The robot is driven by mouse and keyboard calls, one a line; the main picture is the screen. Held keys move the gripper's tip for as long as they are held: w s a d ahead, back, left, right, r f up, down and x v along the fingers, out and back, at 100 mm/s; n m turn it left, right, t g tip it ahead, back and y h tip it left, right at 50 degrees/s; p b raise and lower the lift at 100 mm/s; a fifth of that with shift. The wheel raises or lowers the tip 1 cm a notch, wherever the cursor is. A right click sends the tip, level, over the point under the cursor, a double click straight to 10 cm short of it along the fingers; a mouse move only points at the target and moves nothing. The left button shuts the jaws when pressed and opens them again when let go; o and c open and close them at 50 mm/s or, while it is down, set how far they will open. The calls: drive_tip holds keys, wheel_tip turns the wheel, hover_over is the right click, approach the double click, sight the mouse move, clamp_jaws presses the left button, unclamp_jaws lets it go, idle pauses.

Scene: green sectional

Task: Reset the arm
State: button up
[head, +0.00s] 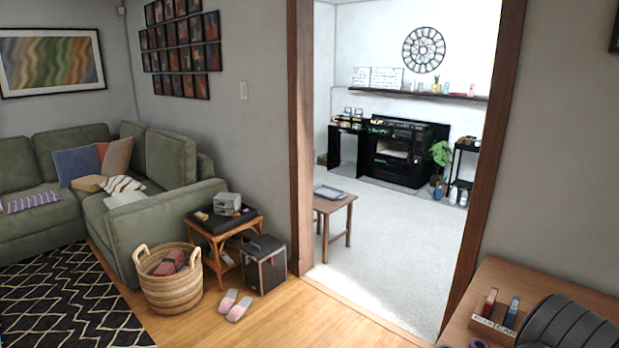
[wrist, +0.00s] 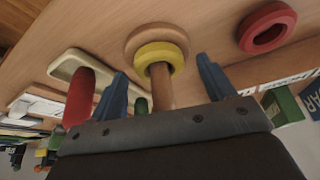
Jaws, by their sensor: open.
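My gripper (wrist: 162,66) shows in the wrist view with its two blue fingers spread apart. Nothing is clamped between them. A wooden ring stand (wrist: 160,92) with a round base shows between the fingers in the picture. A yellow ring (wrist: 158,57) sits around its peg, close to the base. I cannot tell how far the fingers are from the peg. My gripper cannot be made out clearly in the head view.
In the wrist view a red ring (wrist: 267,27) lies loose on the wooden tabletop (wrist: 215,22). A red post (wrist: 79,98) stands at a pale tray (wrist: 66,62). Green blocks (wrist: 284,104) are right. The head view shows a wooden table (head: 540,280), a doorway and a green sofa (head: 165,165).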

drive_tip(key=v, duration=1.7)
drive_tip(key=x, duration=1.7)
wheel_tip(320, 180, up, 8)
drive_tip(key=shift+d+f, duration=0.1)
drive_tip(key=shift+r, duration=0.65)
